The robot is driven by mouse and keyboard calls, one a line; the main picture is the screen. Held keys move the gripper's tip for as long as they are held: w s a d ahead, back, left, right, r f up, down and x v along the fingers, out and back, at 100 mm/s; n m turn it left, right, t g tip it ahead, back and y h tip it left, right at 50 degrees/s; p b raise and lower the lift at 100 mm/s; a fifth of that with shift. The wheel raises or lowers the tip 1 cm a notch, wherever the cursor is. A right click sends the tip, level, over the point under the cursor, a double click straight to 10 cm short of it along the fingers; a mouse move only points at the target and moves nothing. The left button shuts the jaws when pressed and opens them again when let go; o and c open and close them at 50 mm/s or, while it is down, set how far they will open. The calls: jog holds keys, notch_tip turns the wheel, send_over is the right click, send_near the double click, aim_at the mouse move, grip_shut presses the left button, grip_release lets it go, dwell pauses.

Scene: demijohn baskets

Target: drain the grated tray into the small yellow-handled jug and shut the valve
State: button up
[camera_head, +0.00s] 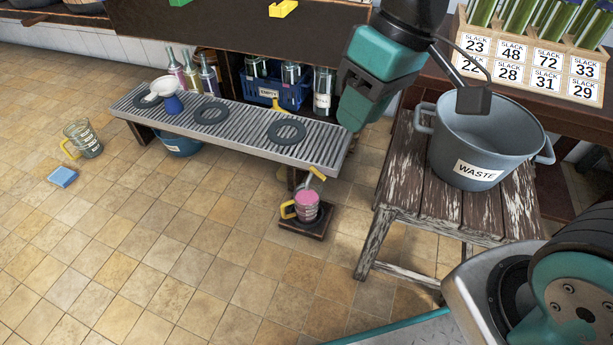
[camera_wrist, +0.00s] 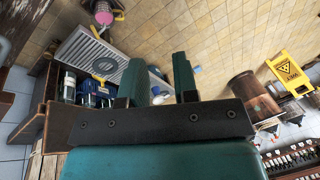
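The grated tray (camera_head: 240,118) is a long ridged metal bench top with dark rings on it. The small yellow-handled jug (camera_head: 306,207) stands upright on a low dark stand below the tray's front right end and holds pink liquid. The valve (camera_head: 317,173), with a yellow lever, is at the tray's outlet just above it; whether it is open is unclear. In the wrist view, the pink jug (camera_wrist: 103,16) and tray (camera_wrist: 88,55) are at upper left. My gripper (camera_head: 356,108) is above and right of the tray's right end. Its fingers (camera_wrist: 158,75) are apart and empty.
A grey waste tub (camera_head: 478,135) stands on a wooden stool (camera_head: 395,180) at right. Another yellow-handled jug (camera_head: 85,138) and a blue sponge (camera_head: 62,177) are on the floor at left. Several bottles stand behind the tray. The tiled floor in front is clear.

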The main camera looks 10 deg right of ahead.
jog(key=w+f+h+b, duration=0.1)
jog(key=w+f, duration=0.4)
jog(key=w, duration=0.3)
jog(key=w+f+b, duration=0.1)
jog(key=w+f, duration=0.4)
jog(key=w, duration=0.3)
jog(key=m+h+b, duration=0.1)
jog(key=h+b, duration=0.1)
send_over(321, 175)
notch_tip(321, 175, down, 19)
notch_tip(321, 175, down, 17)
jog(key=b, duration=0.7)
jog(key=shift+d+r, duration=0.1)
grip_shut()
jog(key=shift+r, duration=0.1)
